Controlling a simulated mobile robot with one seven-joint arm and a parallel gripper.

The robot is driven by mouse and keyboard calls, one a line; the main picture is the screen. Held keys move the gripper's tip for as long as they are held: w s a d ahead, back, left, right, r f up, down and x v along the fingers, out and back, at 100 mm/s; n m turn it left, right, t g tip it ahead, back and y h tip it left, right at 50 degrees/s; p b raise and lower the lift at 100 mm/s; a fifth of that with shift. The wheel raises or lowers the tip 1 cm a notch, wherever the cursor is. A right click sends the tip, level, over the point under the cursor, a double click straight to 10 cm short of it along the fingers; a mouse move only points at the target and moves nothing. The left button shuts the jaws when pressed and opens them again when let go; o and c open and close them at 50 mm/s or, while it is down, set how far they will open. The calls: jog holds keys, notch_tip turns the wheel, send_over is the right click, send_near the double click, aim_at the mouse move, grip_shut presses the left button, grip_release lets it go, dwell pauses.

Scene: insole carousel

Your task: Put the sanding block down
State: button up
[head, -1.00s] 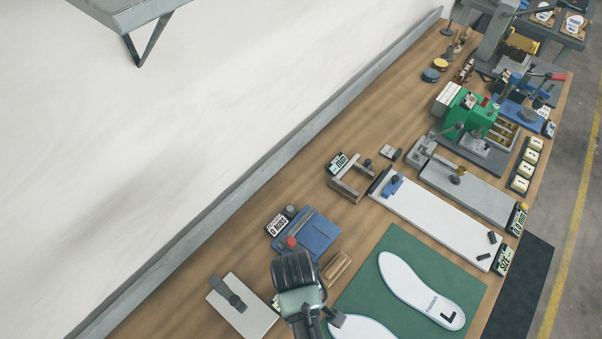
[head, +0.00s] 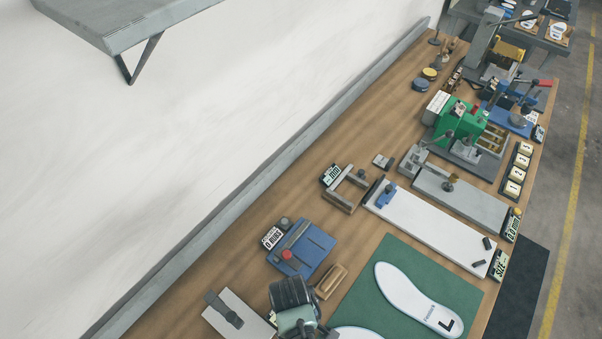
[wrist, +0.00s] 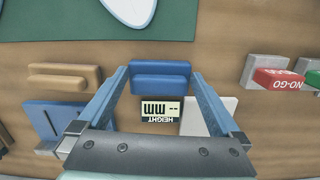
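A blue stepped block (wrist: 160,82), which looks like a sanding block, rests on the wooden bench in the wrist view. My gripper (wrist: 159,72) is open, with one finger at each end of this block and narrow gaps showing. A tan block (wrist: 65,83) of similar stepped shape lies to its left. The tan block (head: 330,282) also shows in the head view, beside the green mat. In the head view my wrist hides the blue block and my fingertips. I cannot tell from the name alone which block is meant.
A height display (wrist: 160,112) and a white plate (wrist: 222,112) lie close by the fingers. A blue fixture (wrist: 42,122) stands left, a red NO-GO piece (wrist: 278,79) right. The green mat (head: 365,290) holds white insoles. Bare wood lies around the block.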

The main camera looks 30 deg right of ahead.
notch_tip(320, 180, up, 12)
jog(key=w, duration=0.1)
jog(key=shift+a+r, duration=0.15)
jog(key=shift+a, duration=0.05)
dwell(0.4)
jog(key=shift+w, duration=0.1)
dwell(0.3)
